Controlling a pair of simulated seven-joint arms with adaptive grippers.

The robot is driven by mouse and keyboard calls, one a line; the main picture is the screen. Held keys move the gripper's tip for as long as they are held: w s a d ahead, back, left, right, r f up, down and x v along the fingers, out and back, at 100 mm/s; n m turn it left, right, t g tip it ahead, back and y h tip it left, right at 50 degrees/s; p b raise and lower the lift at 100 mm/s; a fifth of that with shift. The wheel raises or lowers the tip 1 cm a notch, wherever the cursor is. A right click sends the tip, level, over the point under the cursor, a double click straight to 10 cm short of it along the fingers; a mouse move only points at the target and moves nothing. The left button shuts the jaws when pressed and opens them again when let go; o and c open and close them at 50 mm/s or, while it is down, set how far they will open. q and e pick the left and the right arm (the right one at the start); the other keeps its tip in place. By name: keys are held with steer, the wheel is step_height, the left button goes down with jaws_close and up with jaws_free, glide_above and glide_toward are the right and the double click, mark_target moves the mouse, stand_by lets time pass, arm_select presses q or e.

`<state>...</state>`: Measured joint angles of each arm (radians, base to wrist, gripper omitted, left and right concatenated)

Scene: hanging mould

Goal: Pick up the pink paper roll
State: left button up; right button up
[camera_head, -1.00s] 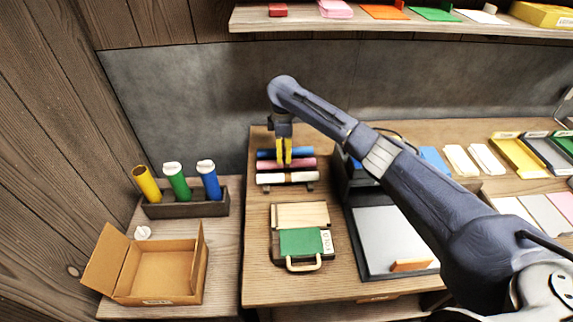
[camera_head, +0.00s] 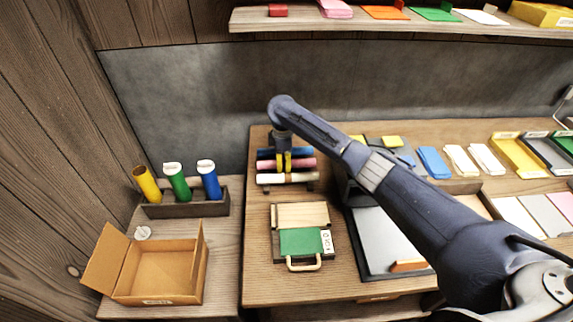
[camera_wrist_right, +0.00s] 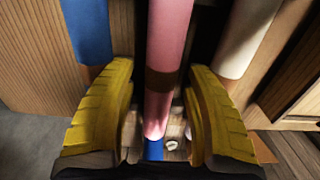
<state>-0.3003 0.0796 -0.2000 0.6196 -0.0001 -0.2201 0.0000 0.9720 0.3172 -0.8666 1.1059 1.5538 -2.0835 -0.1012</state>
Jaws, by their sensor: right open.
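The pink paper roll (camera_head: 300,164) lies on a small dark rack on the table, between a blue roll (camera_head: 300,153) behind it and a white roll (camera_head: 275,179) in front. My right gripper (camera_head: 284,163) is lowered over the rack from above, its yellow fingers at the pink roll. In the right wrist view the pink roll (camera_wrist_right: 168,50) runs between the two spread fingers of the gripper (camera_wrist_right: 165,115), with a gap on each side. The blue roll (camera_wrist_right: 88,30) and white roll (camera_wrist_right: 248,35) lie outside the fingers. My left gripper is not in view.
A green case (camera_head: 300,241) with a handle lies in front of the rack, beside a grey-topped tray (camera_head: 385,240). Left are an open cardboard box (camera_head: 160,270) and a holder (camera_head: 160,210) with upright yellow, green and blue tubes. A shelf (camera_head: 400,22) runs above.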

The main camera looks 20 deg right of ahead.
jaws_close()
steer(key=shift+r, duration=0.1)
